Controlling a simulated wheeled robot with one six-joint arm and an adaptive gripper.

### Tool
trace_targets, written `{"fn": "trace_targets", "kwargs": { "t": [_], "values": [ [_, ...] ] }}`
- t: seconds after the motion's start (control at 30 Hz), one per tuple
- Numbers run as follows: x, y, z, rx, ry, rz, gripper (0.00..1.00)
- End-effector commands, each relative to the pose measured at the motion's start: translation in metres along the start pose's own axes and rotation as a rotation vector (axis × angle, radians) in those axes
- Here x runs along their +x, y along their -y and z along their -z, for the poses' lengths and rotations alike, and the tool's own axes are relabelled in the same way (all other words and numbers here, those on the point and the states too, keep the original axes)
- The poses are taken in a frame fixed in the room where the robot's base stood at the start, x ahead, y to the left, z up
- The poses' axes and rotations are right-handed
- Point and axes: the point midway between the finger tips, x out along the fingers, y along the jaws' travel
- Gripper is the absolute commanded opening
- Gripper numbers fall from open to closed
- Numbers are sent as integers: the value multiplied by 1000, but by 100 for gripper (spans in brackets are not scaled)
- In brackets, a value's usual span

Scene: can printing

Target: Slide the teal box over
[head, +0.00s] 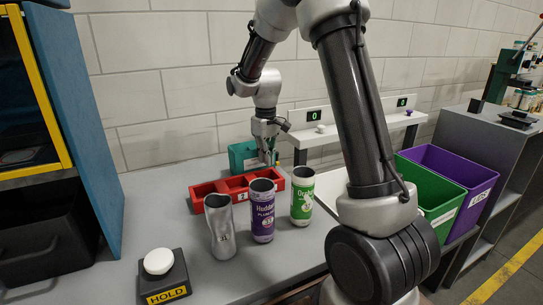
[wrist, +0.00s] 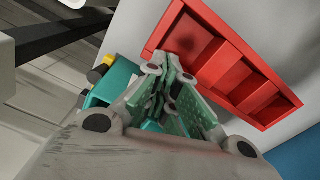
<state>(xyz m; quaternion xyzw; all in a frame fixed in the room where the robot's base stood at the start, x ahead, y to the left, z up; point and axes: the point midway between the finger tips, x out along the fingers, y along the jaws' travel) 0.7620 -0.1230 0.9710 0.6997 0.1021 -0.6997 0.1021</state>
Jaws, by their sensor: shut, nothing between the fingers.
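The teal box (head: 240,156) stands at the back of the grey table, by the wall and behind the red tray (head: 199,199). My gripper (head: 270,160) is shut and empty, pointing down at the right part of the box in the head view. In the wrist view the teal box (wrist: 117,78) lies just past the fingers (wrist: 165,105), partly hidden by them. I cannot tell whether the fingers touch it. The red tray (wrist: 232,68) also shows close beside the fingers in the wrist view.
A bare metal can (head: 222,228), a purple can (head: 262,212) and a green-and-white can (head: 302,196) stand in front of the tray. A HOLD button (head: 159,262) is at front left. Green (head: 428,190) and purple (head: 462,172) bins stand right.

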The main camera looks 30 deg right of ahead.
Motion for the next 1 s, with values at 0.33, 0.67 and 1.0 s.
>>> {"fn": "trace_targets", "kwargs": {
  "t": [0.33, 0.67, 1.0],
  "values": [
    [0, 0, 6, 0, 0, 0, 0],
    [0, 0, 27, -1, 0, 0, 0],
    [0, 0, 27, 0, 0, 0, 0]
  ]
}}
